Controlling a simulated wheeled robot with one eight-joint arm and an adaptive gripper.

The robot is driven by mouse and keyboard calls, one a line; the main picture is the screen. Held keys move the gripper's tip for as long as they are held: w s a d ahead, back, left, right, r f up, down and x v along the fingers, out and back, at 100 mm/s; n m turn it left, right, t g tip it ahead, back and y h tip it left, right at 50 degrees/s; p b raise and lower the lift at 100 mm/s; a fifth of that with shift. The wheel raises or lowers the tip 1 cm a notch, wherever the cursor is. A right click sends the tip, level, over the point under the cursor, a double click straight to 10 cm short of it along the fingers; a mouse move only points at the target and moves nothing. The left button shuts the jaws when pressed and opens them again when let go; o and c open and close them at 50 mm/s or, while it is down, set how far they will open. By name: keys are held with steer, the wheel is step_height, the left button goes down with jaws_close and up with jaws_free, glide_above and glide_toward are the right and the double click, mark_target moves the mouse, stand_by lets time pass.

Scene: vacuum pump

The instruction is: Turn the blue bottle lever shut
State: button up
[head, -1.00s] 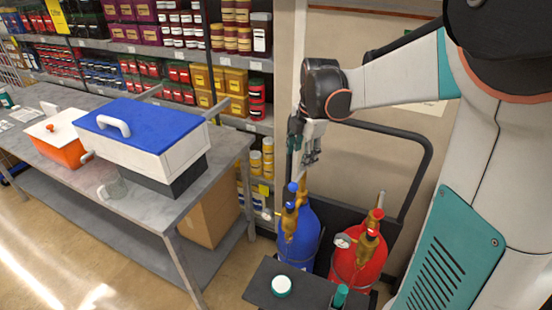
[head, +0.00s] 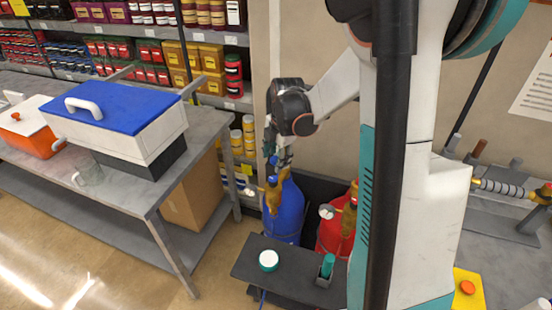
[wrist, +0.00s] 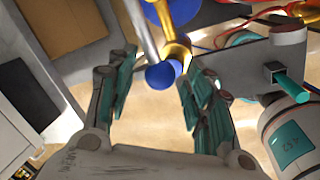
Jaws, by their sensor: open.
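The blue bottle (head: 287,215) stands upright on a dark cart, with a brass valve (head: 271,194) on top. My gripper (head: 281,158) is right above this valve, pointing down. In the wrist view the blue ball knob (wrist: 160,76) shows between my two spread fingers (wrist: 157,88), at the level of their tips in the picture. The brass valve stem (wrist: 177,50) and a grey rod (wrist: 140,28) lie just behind the knob. The fingers look apart from the knob, but the depth between them is hard to tell.
A red bottle (head: 331,235) stands to the right, partly hidden by my arm. A metal table (head: 200,145) is at left.

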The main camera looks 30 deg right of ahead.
steer(key=shift+f, duration=0.1)
steer(key=shift+c, duration=0.4)
jaws_close()
steer(key=shift+a, duration=0.1)
steer(key=w+d+m+g+h+b, duration=0.1)
steer(key=w+m+g+h, duration=0.1)
steer(key=w+m, duration=1.2)
steer(key=shift+d+m+b, duration=0.25)
steer(key=shift+m+b, duration=0.15)
steer(key=shift+m, duration=1.7)
steer(key=shift+w+f, duration=0.1)
